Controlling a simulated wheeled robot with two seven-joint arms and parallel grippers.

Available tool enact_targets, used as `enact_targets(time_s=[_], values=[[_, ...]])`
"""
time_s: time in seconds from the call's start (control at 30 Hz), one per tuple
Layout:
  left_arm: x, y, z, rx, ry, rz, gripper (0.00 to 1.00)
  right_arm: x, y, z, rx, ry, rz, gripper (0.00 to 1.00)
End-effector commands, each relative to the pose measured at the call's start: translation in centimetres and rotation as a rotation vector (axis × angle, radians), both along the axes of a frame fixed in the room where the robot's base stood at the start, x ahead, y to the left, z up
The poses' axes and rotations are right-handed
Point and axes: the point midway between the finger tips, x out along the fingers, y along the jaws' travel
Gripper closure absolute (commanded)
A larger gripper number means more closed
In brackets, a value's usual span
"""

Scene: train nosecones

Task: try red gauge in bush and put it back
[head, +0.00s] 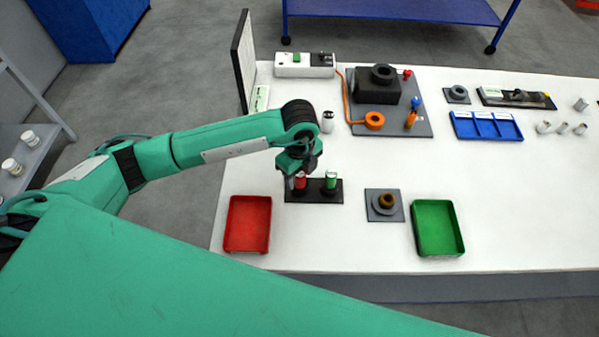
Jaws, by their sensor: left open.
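The red gauge (300,182) stands upright in the black stand (315,196) on the white table. A green gauge (331,181) stands beside it in the same stand. The bush (387,201), a brownish ring, sits on a grey square plate (372,213) to the right of the stand. My left gripper (298,170) is open, pointing down right over the top of the red gauge. Its fingers partly hide the gauge's top, and I cannot tell whether they touch it. My right gripper is not in view.
A red tray (248,224) lies left of the stand and a green tray (437,228) lies right of the bush. A black fixture (372,92) and an orange ring (374,121) stand behind. A dark upright panel (243,60) rises at the table's left edge.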

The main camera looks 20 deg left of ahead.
Motion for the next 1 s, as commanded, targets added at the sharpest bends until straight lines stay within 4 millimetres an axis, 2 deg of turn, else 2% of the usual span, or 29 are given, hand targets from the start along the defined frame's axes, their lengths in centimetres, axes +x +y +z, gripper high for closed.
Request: enact_targets(time_s=[0.13, 0.27, 0.6, 0.73, 0.9, 1.0], values=[[0.0, 0.0, 0.4, -0.001, 0.0, 0.0, 0.48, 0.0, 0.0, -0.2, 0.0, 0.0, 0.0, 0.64], [0.1, 0.0, 2.1, -0.002, -0.005, -0.001, 0.48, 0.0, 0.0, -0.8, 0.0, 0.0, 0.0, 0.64], [0.1, -0.1, 9.7, -0.002, -0.005, -0.002, 0.48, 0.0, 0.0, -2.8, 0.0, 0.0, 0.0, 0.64], [0.1, -0.1, 11.9, -0.001, -0.004, -0.001, 0.48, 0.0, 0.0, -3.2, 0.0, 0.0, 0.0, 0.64], [0.0, 0.0, 13.5, -0.001, -0.002, 0.0, 0.48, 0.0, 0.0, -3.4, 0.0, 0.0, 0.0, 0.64], [0.0, 0.0, 13.8, 0.0, 0.0, -0.001, 0.48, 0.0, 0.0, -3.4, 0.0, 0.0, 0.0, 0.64]])
